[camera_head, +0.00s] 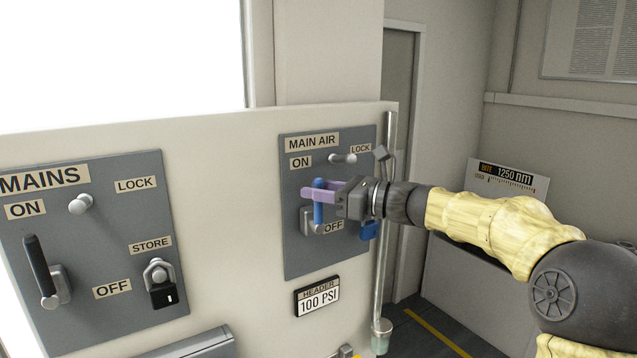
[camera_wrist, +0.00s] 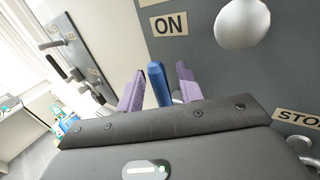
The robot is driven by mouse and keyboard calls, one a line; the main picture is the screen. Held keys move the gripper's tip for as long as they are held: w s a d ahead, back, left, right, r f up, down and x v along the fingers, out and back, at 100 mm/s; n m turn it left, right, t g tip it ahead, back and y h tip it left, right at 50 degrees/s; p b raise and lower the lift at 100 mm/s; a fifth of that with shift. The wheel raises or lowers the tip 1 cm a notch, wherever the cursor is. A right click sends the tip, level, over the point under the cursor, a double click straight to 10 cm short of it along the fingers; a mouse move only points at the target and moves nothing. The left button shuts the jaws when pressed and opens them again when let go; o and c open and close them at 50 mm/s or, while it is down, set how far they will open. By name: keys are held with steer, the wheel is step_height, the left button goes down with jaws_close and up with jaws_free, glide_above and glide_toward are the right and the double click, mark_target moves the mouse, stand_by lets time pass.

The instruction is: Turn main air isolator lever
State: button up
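The main air isolator lever is a blue handle (camera_head: 318,207) on the grey MAIN AIR panel (camera_head: 296,245). It stands about upright, with its top towards the ON label (camera_head: 300,163) and its base beside the OFF label (camera_head: 333,227). My gripper (camera_head: 318,192) reaches in from the right, its purple fingers on either side of the handle. In the wrist view the blue handle (camera_wrist: 159,85) shows between the two fingers, close to the left one, with a narrow gap to the right one. The fingers look open around it; contact is not clear.
A LOCK peg (camera_head: 343,158) sits above the lever, and a blue padlock (camera_head: 369,231) hangs at the panel's right, under my wrist. A vertical pipe (camera_head: 386,270) runs along the right edge. The MAINS panel (camera_head: 100,300) with a black lever (camera_head: 39,267) is at left.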

steer(key=shift+a, duration=0.25)
steer(key=shift+c, duration=0.3)
jaws_close()
